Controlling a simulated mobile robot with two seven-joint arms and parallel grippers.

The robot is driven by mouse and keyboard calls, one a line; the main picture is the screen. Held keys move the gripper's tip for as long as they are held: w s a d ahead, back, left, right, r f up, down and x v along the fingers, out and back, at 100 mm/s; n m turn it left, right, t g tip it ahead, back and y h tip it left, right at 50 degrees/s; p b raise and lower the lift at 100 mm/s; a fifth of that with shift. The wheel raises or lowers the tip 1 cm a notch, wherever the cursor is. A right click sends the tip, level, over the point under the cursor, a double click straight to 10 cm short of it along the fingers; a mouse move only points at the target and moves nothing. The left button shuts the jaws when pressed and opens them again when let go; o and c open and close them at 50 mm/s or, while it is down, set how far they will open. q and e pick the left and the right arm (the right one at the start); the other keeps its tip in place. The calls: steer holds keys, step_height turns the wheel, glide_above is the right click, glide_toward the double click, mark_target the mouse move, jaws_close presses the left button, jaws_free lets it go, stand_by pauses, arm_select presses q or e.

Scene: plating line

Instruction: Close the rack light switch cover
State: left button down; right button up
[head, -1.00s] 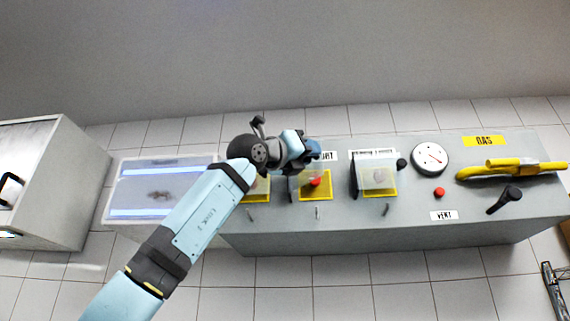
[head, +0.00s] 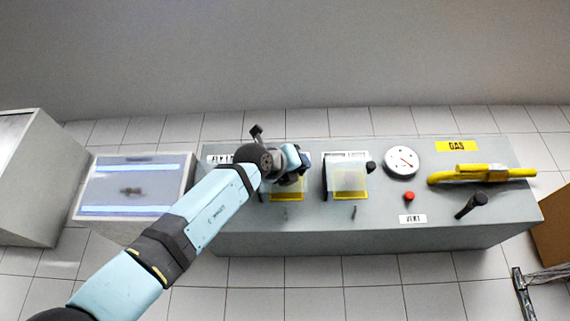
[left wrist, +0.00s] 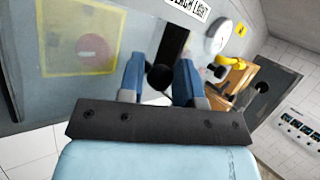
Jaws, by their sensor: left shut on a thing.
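A yellow-bordered switch plate (head: 287,196) shows below the gripper. In the left wrist view, my left gripper (left wrist: 160,88) is shut on a dark round knob (left wrist: 160,76) between its blue fingers. A yellow-edged clear plate with a red button behind it (left wrist: 92,50) is to the left of the fingers. A label (left wrist: 187,8) ending in "LIGHT" is partly cut off. How far the middle cover is tilted is hidden. My right gripper is not in view.
The grey panel (head: 390,230) also carries a clear cover with a black knob over a yellow plate (head: 348,180), a gauge (head: 401,162), a red button (head: 409,196), a yellow gas handle (head: 480,174) and a black lever (head: 471,205). A lit box (head: 130,190) stands at left.

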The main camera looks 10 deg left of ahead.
arm_select(q)
steer(key=shift+d+r+t+y, duration=0.1)
steer(key=shift+t+y, duration=0.2)
steer(key=shift+y, duration=0.2)
steer(key=c, duration=0.9)
jaws_free()
steer(key=shift+d, duration=0.1)
steer(key=b+v, duration=0.7)
steer(key=v, duration=0.7)
steer(key=shift+b, duration=0.3)
